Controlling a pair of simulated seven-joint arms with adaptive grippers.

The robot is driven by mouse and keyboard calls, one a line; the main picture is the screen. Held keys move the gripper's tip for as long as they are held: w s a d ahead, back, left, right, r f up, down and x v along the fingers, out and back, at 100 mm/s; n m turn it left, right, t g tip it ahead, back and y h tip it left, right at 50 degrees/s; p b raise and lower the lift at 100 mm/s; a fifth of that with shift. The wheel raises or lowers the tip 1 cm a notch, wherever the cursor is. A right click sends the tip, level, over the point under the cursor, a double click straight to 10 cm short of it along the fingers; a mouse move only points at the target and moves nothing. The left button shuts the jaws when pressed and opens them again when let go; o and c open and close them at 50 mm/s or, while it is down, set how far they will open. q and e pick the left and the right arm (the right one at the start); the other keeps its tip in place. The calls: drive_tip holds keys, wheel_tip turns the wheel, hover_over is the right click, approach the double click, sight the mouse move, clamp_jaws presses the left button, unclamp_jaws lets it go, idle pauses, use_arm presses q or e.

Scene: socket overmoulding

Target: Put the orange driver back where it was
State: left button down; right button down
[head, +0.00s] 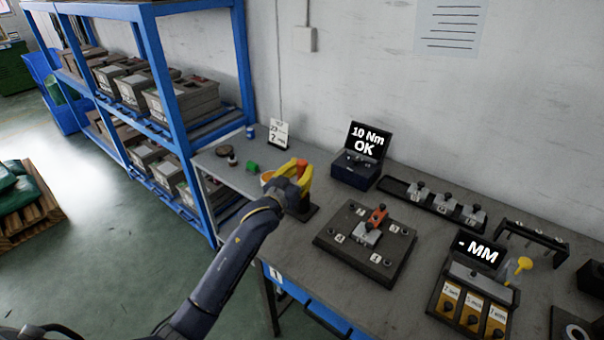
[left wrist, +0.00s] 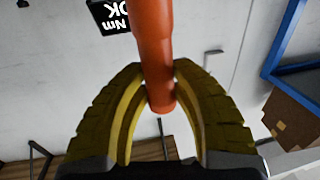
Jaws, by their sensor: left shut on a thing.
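The orange driver (left wrist: 152,45) is a smooth orange cylinder between the yellow fingers of my left gripper (left wrist: 160,92) in the left wrist view. In the head view my left gripper (head: 299,172) is shut on it at the left part of the bench, and only a little of the orange driver (head: 303,164) shows between the fingers. A dark stand (head: 306,213) shows just below and behind the gripper. The fingers hide the driver's lower part, so I cannot tell whether it touches the stand. My right gripper is not in view.
A torque display box (head: 357,170) reading "10 Nm OK" stands right of the gripper. A dark fixture plate (head: 345,253) with an orange-topped clamp (head: 377,214) lies in front. Small items, including a green block (head: 252,168), lie to the left. A blue rack (head: 165,90) stands beyond.

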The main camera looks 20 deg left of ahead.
use_arm(q)
drive_tip(key=shift+f, duration=0.65)
drive_tip(key=c, duration=1.2)
unclamp_jaws()
drive_tip(key=shift+s, duration=0.2)
drive_tip(key=v, duration=1.1)
drive_tip(key=shift+s, duration=0.3)
